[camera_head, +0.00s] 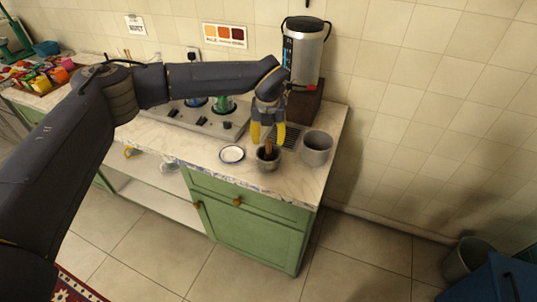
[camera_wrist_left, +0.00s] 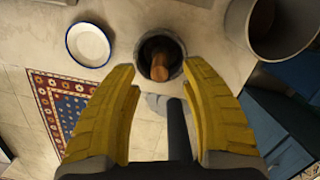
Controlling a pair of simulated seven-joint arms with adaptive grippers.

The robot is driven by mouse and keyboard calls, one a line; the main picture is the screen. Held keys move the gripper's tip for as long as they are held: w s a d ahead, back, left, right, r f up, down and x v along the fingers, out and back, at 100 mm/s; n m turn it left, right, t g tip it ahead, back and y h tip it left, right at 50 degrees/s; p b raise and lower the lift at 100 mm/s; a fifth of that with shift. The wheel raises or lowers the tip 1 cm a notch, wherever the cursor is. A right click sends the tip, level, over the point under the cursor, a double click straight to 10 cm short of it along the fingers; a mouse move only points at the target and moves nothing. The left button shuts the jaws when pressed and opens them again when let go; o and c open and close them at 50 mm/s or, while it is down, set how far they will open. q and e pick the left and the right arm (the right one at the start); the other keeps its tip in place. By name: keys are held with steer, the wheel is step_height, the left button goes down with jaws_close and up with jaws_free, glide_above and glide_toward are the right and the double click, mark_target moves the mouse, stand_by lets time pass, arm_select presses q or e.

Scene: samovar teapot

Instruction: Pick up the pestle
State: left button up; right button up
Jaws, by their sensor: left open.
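The wooden pestle (camera_head: 268,147) stands in a small grey mortar (camera_head: 268,161) near the front edge of the marble counter. In the left wrist view the pestle (camera_wrist_left: 159,66) leans inside the mortar (camera_wrist_left: 143,56), its rounded end toward the camera. My left gripper (camera_head: 267,138) has yellow fingers and is open and empty. It hangs above and just behind the mortar in the head view. In the left wrist view the fingers of the left gripper (camera_wrist_left: 165,75) spread to either side below the pestle, not closed on it. My right gripper does not show.
A white dish (camera_head: 232,155) lies left of the mortar and a grey pot (camera_head: 317,148) stands to its right. Behind are a silver samovar (camera_head: 304,52) on a dark stand and a stovetop (camera_head: 212,122). A green cabinet (camera_head: 250,225) is below the counter.

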mark_target(268, 140)
arm_select(q)
steer(key=shift+w+f, duration=0.2)
steer(key=shift+f, duration=1.3)
jaws_close()
